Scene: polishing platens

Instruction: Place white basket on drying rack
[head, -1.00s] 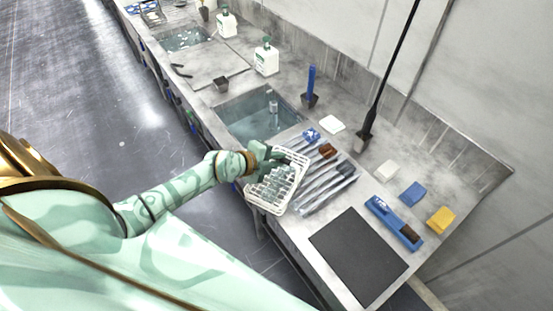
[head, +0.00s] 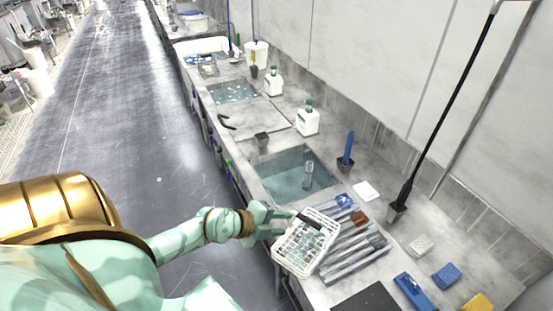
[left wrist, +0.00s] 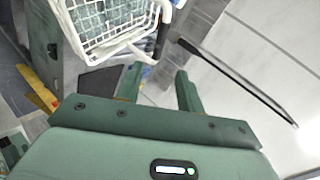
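The white wire basket (head: 304,246) is at the counter's front edge, beside the near sink, with greyish, glassy contents; it looks tilted. A dark bar lies across its upper side. My left gripper (head: 284,217) is at the basket's upper left side in the head view. In the left wrist view its fingers (left wrist: 160,84) are apart with nothing clear between them, and the basket (left wrist: 106,42) is just beyond the fingertips. Whether a finger touches it I cannot tell. A wire rack (head: 207,68) with blue items stands far along the counter; I cannot tell whether it is the drying rack. My right gripper is out of view.
A water-filled sink (head: 285,185) holds an upright clear bottle. Grey strips with brushes (head: 352,250) lie right of the basket. White pump bottles (head: 307,121), a dark holder with a blue handle (head: 346,155) and sponges (head: 446,275) stand around. The aisle floor (head: 110,130) is clear.

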